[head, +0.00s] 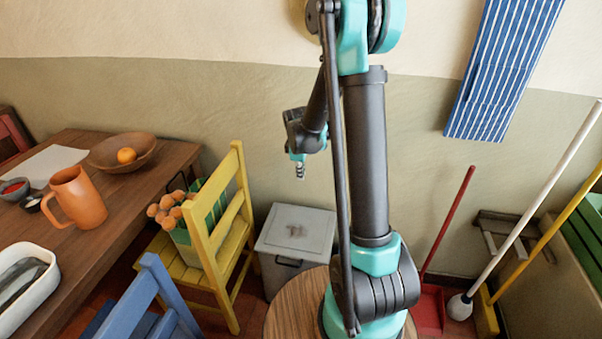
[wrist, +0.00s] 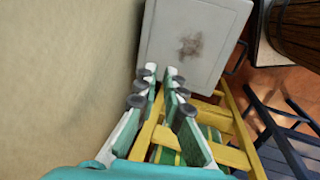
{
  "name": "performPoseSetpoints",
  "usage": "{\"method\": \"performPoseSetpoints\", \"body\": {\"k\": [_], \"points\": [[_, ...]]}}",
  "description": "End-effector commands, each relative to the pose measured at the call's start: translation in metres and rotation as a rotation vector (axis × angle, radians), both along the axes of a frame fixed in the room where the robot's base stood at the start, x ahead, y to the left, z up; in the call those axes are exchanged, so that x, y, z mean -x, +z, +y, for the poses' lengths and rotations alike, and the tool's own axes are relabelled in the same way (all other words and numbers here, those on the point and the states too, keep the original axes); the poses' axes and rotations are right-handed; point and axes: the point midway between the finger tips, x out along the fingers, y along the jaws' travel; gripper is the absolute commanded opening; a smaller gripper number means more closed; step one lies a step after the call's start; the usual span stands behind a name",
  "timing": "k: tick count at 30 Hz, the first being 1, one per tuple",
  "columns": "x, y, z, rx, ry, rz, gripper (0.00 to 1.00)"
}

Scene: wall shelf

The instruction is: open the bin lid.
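The grey bin (head: 272,268) stands on the floor against the wall, right of the yellow chair. Its flat lid (head: 298,215) lies shut on top and has a brown stain in the middle. A dark handle (head: 288,262) shows at the bin's front. In the wrist view the lid (wrist: 195,20) fills the upper middle. My gripper (head: 300,172) hangs above and behind the bin near the wall, apart from it. In the wrist view its fingers (wrist: 161,75) are apart with a narrow gap and nothing between them.
The yellow chair (head: 243,205) stands close left of the bin, with a green crate of carrots (head: 180,238) on its seat. A round wooden barrel top (head: 290,310) is in front of the bin. A blue chair (head: 130,300) and a table (head: 120,190) are at left.

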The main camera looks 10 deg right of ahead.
Motion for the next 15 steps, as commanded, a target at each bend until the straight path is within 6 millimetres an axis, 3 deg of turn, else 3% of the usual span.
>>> {"method": "performPoseSetpoints", "body": {"k": [14,15], "points": [[0.0,0.0001,0.0,0.0,0.0,0.0,0.0],[0.0,0.0001,0.0,0.0,0.0,0.0,0.03]]}}
